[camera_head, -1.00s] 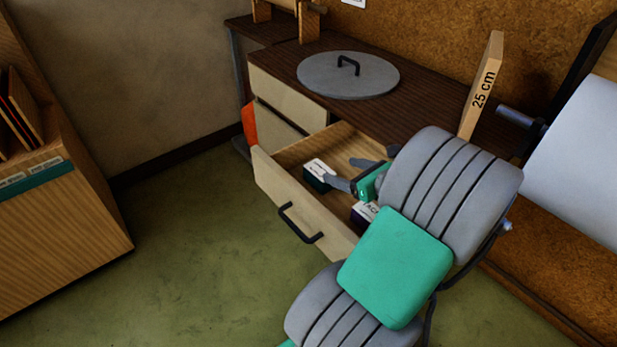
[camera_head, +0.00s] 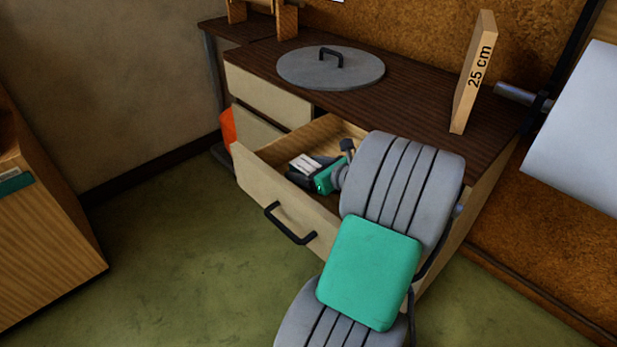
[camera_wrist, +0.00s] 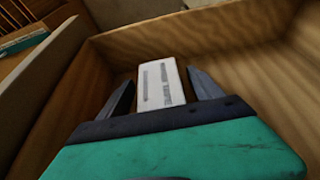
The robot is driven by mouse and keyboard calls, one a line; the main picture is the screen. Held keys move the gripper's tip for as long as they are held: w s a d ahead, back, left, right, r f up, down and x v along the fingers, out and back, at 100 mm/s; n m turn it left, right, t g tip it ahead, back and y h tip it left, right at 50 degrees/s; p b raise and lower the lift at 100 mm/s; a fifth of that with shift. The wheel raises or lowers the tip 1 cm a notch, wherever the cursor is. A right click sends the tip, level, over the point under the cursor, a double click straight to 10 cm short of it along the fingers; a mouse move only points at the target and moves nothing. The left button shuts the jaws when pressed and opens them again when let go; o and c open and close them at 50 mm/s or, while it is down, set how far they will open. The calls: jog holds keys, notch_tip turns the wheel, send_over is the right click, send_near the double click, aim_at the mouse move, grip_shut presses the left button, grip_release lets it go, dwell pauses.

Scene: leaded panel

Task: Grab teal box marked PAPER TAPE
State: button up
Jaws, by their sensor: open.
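A small box with a white label on top (camera_wrist: 161,83) lies in the open drawer (camera_wrist: 240,50). In the wrist view it sits between the two dark fingers of my gripper (camera_wrist: 162,86), with a thin gap visible on either side. The label's print is too small to read, and the box's sides are hardly visible there. In the head view the white top of the box (camera_head: 305,163) shows just beyond my gripper (camera_head: 318,165), which is down inside the drawer and open. My gripper and arm hide part of the drawer.
The drawer front with its black handle (camera_head: 291,224) stands out from the dark-topped cabinet (camera_head: 420,90). Green floor (camera_head: 170,270) is clear at left.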

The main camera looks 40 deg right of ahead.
jog(key=shift+r, duration=0.1)
jog(key=c, duration=1.6)
